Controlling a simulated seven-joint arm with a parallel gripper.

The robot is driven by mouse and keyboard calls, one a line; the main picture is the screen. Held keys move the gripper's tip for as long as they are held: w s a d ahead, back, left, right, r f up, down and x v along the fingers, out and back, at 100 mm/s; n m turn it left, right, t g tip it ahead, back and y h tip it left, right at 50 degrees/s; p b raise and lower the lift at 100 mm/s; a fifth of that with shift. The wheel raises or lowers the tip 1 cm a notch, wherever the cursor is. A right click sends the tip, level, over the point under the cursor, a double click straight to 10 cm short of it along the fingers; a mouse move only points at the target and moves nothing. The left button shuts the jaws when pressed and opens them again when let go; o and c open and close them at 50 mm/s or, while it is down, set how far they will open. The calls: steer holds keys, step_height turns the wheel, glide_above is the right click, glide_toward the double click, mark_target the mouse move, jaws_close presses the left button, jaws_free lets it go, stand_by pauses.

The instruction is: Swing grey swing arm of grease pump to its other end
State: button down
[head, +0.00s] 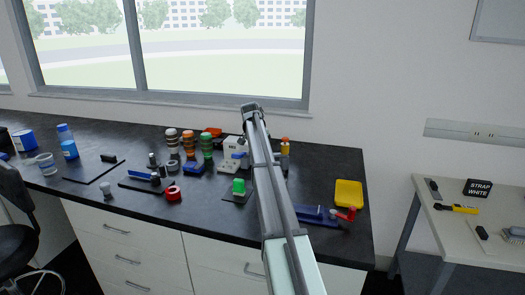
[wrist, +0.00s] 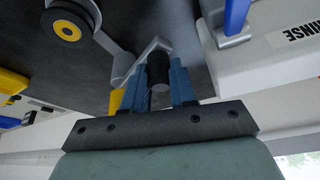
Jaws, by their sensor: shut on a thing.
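In the wrist view, my gripper (wrist: 161,70) has its blue fingers on both sides of a black knob (wrist: 158,72). It is shut on this knob. The knob stands at the end of a grey swing arm (wrist: 148,50), which runs down-left from it in the picture toward a grey part at the left. In the head view, my own arm covers the gripper and the swing arm.
A white box with a blue lever (head: 237,153) stands left of my arm; a white block with a blue part (wrist: 270,45) is close in the wrist view. A black cylinder with a yellow ring (wrist: 68,30) is at upper left. A yellow tray (head: 348,194) lies right.

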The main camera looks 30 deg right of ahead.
steer(key=shift+w, duration=0.25)
stand_by(0.3)
steer(key=c, duration=0.9)
jaws_free()
steer(key=shift+r, duration=0.1)
steer(key=v, duration=1.3)
steer(key=shift+r, duration=0.3)
steer(key=shift+a, duration=0.1)
